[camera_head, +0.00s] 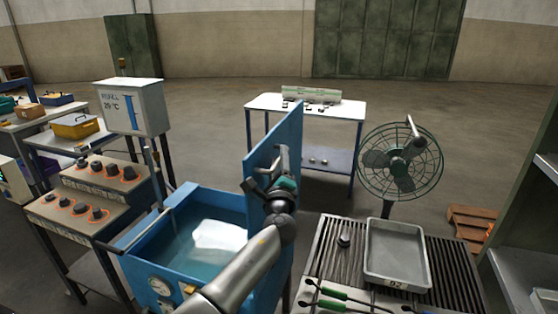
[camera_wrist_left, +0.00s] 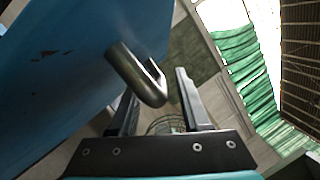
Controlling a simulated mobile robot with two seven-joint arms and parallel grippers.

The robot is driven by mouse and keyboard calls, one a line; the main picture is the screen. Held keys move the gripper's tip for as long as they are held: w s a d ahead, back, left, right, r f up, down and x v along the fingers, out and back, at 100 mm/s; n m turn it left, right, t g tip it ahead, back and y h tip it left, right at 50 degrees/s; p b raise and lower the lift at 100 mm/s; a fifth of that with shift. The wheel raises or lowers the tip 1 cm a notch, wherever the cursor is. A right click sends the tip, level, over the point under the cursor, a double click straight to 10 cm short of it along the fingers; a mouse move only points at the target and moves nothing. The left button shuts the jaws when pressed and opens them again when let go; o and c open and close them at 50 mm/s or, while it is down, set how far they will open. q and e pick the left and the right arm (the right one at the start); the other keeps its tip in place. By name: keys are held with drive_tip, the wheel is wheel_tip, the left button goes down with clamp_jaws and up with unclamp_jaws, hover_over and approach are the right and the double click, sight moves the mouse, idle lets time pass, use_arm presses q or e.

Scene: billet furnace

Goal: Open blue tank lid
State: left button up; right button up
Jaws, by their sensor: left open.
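The blue tank (camera_head: 150,250) stands open in the head view, with liquid (camera_head: 200,245) showing inside. Its blue lid (camera_head: 262,150) stands upright along the tank's right side. The lid also fills the left of the left wrist view (camera_wrist_left: 70,60). A grey bent handle (camera_wrist_left: 135,75) sticks out from the lid. My left gripper (camera_head: 280,168) is beside the lid's right face in the head view. In the left wrist view its jaws (camera_wrist_left: 158,85) are apart, with the handle's end in front of and between them. I cannot tell whether they touch it. My right gripper is not in view.
A grated bench with a metal tray (camera_head: 371,255) and green-handled tools (camera_head: 345,293) is right of the tank. A fan (camera_head: 401,162) stands behind it. A knob panel (camera_head: 90,200) is at left. A white table (camera_head: 262,104) stands behind the lid.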

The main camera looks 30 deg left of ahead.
use_arm(q)
clamp_jaws()
idle(0.3)
idle(1.1)
